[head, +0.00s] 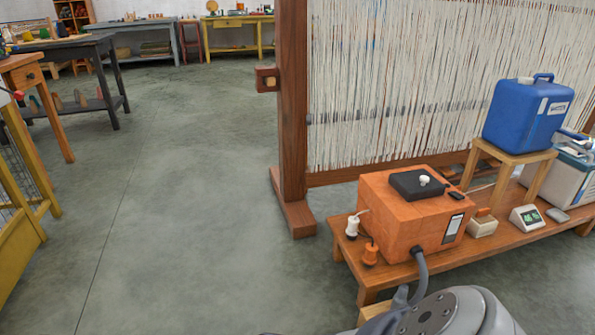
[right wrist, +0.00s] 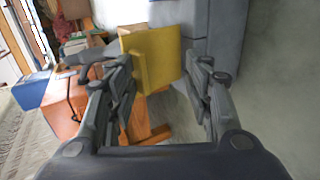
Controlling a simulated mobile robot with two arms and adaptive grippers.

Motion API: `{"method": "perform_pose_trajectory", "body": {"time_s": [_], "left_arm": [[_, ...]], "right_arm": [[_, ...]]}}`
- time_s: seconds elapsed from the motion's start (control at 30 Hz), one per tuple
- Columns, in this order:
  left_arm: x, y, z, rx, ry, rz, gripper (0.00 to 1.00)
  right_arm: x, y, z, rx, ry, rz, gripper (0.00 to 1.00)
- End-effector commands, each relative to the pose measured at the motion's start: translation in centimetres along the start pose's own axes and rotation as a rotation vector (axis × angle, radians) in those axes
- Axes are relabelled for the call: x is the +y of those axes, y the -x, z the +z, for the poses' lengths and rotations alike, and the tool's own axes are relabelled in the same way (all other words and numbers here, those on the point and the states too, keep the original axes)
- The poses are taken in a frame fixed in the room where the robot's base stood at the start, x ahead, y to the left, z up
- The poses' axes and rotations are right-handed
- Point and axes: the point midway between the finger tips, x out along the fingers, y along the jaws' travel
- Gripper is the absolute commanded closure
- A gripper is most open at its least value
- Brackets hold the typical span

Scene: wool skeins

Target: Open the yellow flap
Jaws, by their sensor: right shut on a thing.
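The yellow flap (right wrist: 160,50) shows in the right wrist view as a flat square panel with a raised strip along its left part. My right gripper (right wrist: 168,70) has its two fingers on either side of the flap and is shut on it. The left finger overlaps the flap's left edge. The exact contact at the right finger is hard to make out. Grey box-like surfaces (right wrist: 215,45) stand right behind the flap; I cannot tell how far it stands open. The flap does not show in the head view, where only a grey link of my arm appears at the bottom. My left gripper is not in view.
A low wooden bench (head: 480,245) carries an orange box (head: 405,215), a small display unit (head: 526,218) and a stool with a blue canister (head: 527,115). A wooden loom (head: 293,120) stands behind. The floor (head: 180,190) to the left is clear.

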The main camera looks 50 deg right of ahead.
Motion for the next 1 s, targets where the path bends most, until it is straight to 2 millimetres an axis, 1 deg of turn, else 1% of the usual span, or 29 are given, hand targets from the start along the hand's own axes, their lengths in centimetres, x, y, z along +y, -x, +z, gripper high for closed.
{"method": "perform_pose_trajectory", "body": {"time_s": [0.03,0.33,0.47,0.63,0.8,0.87,1.0], "left_arm": [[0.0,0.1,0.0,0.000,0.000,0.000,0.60],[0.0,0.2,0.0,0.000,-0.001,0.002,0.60],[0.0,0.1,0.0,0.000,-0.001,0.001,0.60],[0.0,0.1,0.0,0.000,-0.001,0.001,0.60],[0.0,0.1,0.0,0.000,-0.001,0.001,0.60],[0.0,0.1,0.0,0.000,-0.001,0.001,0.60],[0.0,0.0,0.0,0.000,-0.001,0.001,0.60]], "right_arm": [[-0.6,-0.6,0.5,-0.007,0.008,-0.011,0.72],[-0.5,-0.4,0.5,-0.007,0.012,-0.014,0.72],[-0.2,-0.1,0.4,-0.004,0.015,-0.015,0.72],[0.7,0.3,0.4,-0.002,0.013,-0.014,0.72],[2.0,0.7,0.3,-0.002,0.003,-0.009,0.72],[2.4,1.3,0.3,0.001,0.007,-0.013,0.72],[3.8,2.0,0.2,0.001,0.003,-0.010,0.72]]}}
